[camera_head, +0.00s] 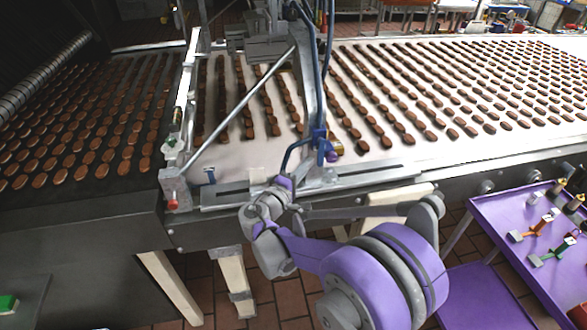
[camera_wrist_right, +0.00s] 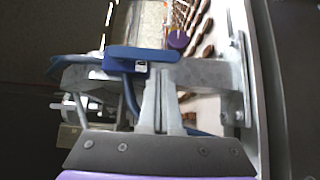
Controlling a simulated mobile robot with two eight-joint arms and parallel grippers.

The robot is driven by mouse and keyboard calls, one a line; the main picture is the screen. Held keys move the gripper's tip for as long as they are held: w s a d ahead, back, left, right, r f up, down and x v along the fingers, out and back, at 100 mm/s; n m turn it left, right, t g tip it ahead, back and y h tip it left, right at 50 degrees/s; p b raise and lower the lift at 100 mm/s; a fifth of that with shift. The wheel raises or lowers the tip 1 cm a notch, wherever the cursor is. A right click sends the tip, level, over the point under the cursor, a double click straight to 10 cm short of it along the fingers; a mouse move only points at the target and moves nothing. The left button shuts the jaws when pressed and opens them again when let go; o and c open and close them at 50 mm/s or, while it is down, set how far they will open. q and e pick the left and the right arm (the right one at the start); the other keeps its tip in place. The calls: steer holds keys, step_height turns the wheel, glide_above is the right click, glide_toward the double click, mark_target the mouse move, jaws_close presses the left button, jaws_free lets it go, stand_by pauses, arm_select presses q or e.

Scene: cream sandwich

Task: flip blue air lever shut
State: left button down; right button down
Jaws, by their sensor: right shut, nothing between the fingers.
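The blue air lever (camera_wrist_right: 140,60) lies across in front of my right gripper in the right wrist view, on a grey metal bracket (camera_wrist_right: 205,75). In the head view the blue lever fitting (camera_head: 319,134) sits at the foot of the grey upright over the belt. My right gripper (camera_wrist_right: 161,80) is shut and empty. Its fingertips are close to the lever's lower edge; I cannot tell whether they touch. In the head view my right wrist is just below and left of the fitting, and the fingertips are hard to make out. My left gripper is out of view.
A blue hose (camera_head: 291,153) curves down beside the upright. The white belt (camera_head: 420,150) carries rows of brown biscuits, and a metal rail (camera_head: 345,178) runs along its front edge. A purple cart (camera_head: 500,215) with small tools stands at the right.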

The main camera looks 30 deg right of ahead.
steer(key=shift+s+d, duration=0.1)
steer(key=shift+d, duration=0.15)
steer(key=shift+f, duration=0.1)
